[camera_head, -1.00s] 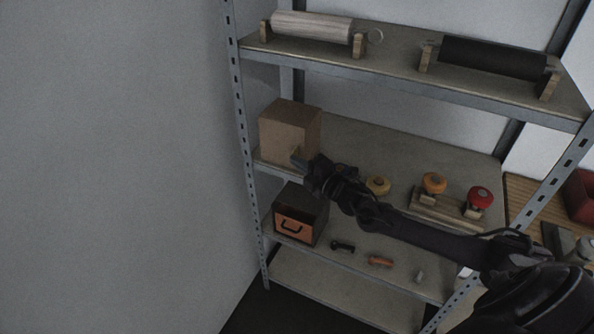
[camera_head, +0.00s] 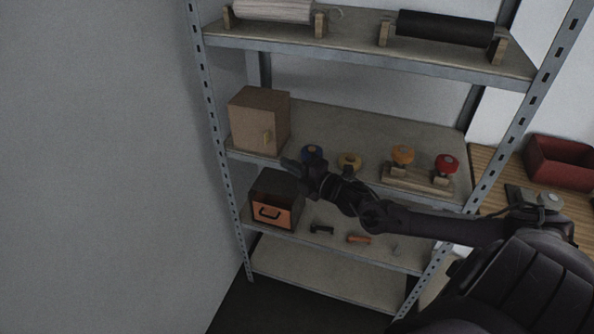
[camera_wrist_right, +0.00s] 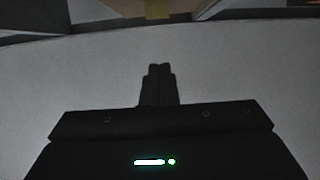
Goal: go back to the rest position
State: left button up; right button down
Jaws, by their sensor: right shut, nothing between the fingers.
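My right gripper (camera_head: 290,164) is in front of the middle shelf, just right of and below a brown box with a yellow handle (camera_head: 259,121). Its fingers are together and empty in the right wrist view (camera_wrist_right: 157,84), with a plain grey surface behind them. In the head view my right arm reaches in from the lower right. My left gripper is not in view.
The metal shelf rack (camera_head: 420,70) holds rollers on top. An orange-fronted drawer box (camera_head: 275,199) sits below. A red bin (camera_head: 560,162) is at right.

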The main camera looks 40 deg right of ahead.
jog(key=shift+v, duration=1.05)
jog(key=shift+d+f, duration=0.15)
jog(key=shift+d, duration=0.05)
